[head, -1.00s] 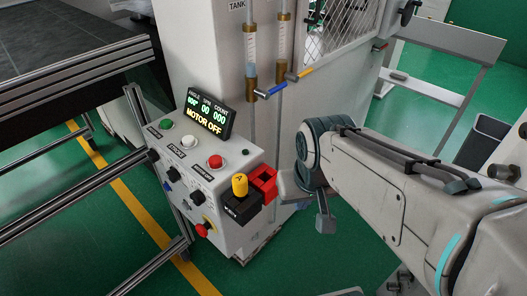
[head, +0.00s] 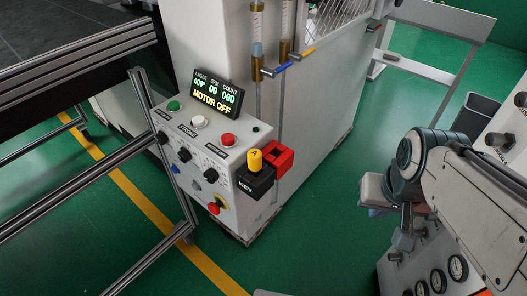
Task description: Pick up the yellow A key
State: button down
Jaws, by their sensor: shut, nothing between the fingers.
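The yellow A key (head: 255,160) stands upright in the black block marked KEY (head: 256,183), at the right front of the control box. Its round yellow head shows the letter A. A red holder (head: 280,156) sits right beside the black block. My gripper (head: 404,238) hangs at the right, below the end of my arm, well apart from the key. Its fingers look shut with nothing between them. It is small and partly merges with the gauge panel behind it.
The control box (head: 222,165) carries buttons, knobs and a display (head: 216,91) reading MOTOR OFF. Metal rails (head: 95,215) run along the left. Two small valve handles (head: 288,66) stick out above the key. A gauge panel (head: 432,268) stands at lower right. Green floor is clear between box and arm.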

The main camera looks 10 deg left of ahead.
aim_at(255, 156)
jog(key=u, duration=0.1)
jog(key=k, duration=0.15)
jog(key=u, duration=2.9)
jog(key=i, duration=0.7)
jog(key=z, duration=2.2)
